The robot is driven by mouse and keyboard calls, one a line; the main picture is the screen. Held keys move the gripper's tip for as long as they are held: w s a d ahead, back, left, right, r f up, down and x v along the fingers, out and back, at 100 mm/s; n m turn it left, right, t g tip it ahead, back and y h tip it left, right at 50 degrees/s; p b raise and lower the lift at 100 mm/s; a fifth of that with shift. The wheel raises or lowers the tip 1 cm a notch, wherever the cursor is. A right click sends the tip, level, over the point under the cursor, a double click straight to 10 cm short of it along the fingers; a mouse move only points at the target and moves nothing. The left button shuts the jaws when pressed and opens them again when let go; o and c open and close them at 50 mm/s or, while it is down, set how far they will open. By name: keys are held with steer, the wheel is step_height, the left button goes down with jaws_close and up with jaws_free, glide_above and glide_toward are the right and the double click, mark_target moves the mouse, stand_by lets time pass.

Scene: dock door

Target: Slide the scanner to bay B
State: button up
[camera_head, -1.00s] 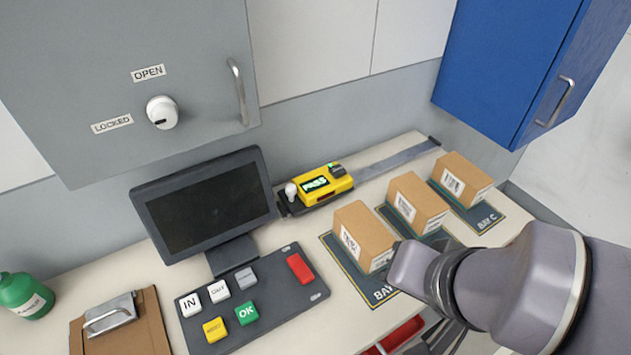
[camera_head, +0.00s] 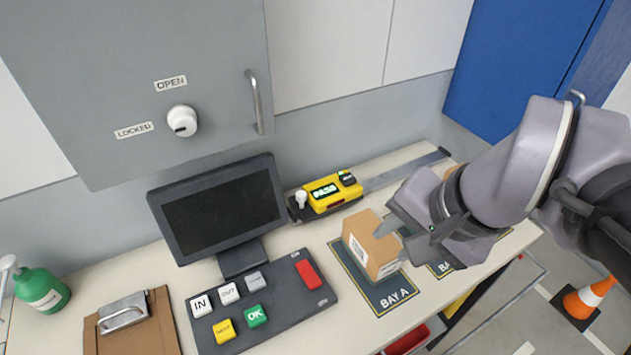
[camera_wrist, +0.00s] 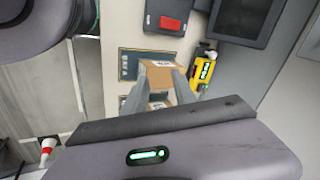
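The yellow scanner (camera_head: 333,192) with a lit green display sits near the left end of a grey rail (camera_head: 405,169) along the back of the counter. A small white knob (camera_head: 300,199) stands at its left end. It also shows in the wrist view (camera_wrist: 203,68). The bay A mat (camera_head: 390,297) lies in front of the scanner. The bay B mat (camera_head: 441,268) lies to its right, mostly hidden by my arm. My gripper (camera_head: 401,230) is open, its fingers beside the bay A box. In the wrist view, my gripper (camera_wrist: 159,80) shows its fingers spread apart.
A cardboard box (camera_head: 370,244) stands on bay A; another (camera_wrist: 160,103) shows partly between my fingers. A monitor (camera_head: 222,207) and button panel (camera_head: 290,318) stand left. A grey cabinet (camera_head: 210,60) and blue cabinet (camera_head: 515,65) hang above. An orange cone (camera_head: 590,296) stands on the floor.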

steer(key=w+a+r+m+g+y+p, duration=0.1)
steer(key=w+m+g+p, duration=0.15)
steer(key=w, duration=0.45)
steer(key=w+a+r+m+g+y+p, duration=0.1)
steer(key=w+a+r+m+y, duration=0.15)
steer(key=w, duration=0.55)
steer(key=m+g+y+p, duration=0.1)
steer(key=m+g+y, duration=0.1)
steer(key=m, duration=0.2)
glide_toward(303, 193)
steer(key=b+x, duration=0.5)
steer(key=x, duration=0.4)
steer(key=shift+r+b, duration=0.1)
steer(key=shift+b, duration=0.3)
jaws_close()
